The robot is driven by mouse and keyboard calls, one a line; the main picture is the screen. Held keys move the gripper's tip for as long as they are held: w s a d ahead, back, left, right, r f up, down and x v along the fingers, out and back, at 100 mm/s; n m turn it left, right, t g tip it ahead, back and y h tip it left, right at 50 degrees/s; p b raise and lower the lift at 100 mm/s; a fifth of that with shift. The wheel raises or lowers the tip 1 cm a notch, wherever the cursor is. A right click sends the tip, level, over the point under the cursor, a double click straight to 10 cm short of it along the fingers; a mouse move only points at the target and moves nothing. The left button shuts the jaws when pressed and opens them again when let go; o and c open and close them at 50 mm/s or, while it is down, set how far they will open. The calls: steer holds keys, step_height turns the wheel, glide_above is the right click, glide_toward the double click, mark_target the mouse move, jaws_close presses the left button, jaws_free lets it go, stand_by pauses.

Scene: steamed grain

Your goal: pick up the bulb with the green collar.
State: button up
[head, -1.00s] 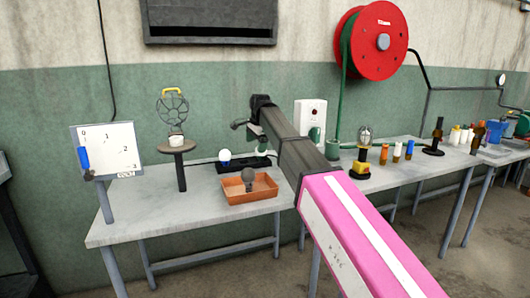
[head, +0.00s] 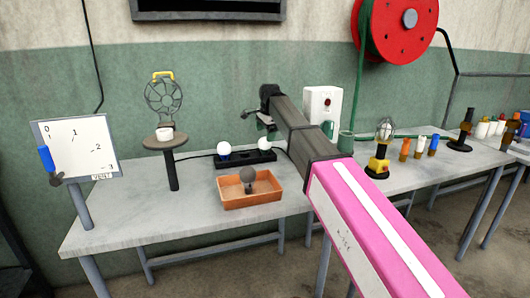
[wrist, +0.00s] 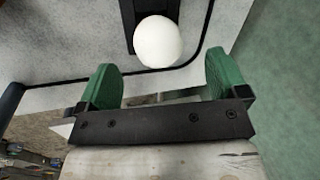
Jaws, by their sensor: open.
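Two white bulbs stand on a black strip on the table in the head view: a left bulb (head: 223,148) with a bluish collar, and a right bulb (head: 262,144) whose collar colour I cannot make out. No green collar shows clearly. My gripper (head: 268,124) is above and close to the right bulb. In the wrist view, my gripper's green fingers (wrist: 163,75) are spread apart and empty. A white bulb (wrist: 158,42) lies just beyond the fingertips, roughly between them, with its collar hidden beneath the globe.
The black strip (head: 240,160) sits behind an orange tray (head: 250,201) holding a dark grey bulb (head: 247,175). A caged lamp on a stand (head: 165,140) and a white dial board (head: 78,148) are left. A yellow-based lamp (head: 379,165) and several small coloured items are right.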

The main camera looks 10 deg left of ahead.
mark_target(266, 144)
steer(key=x, duration=0.6)
steer(key=shift+w+d+f, duration=0.15)
steer(key=shift+d+f, duration=0.05)
steer(key=shift+d, duration=0.1)
steer(key=c, duration=1)
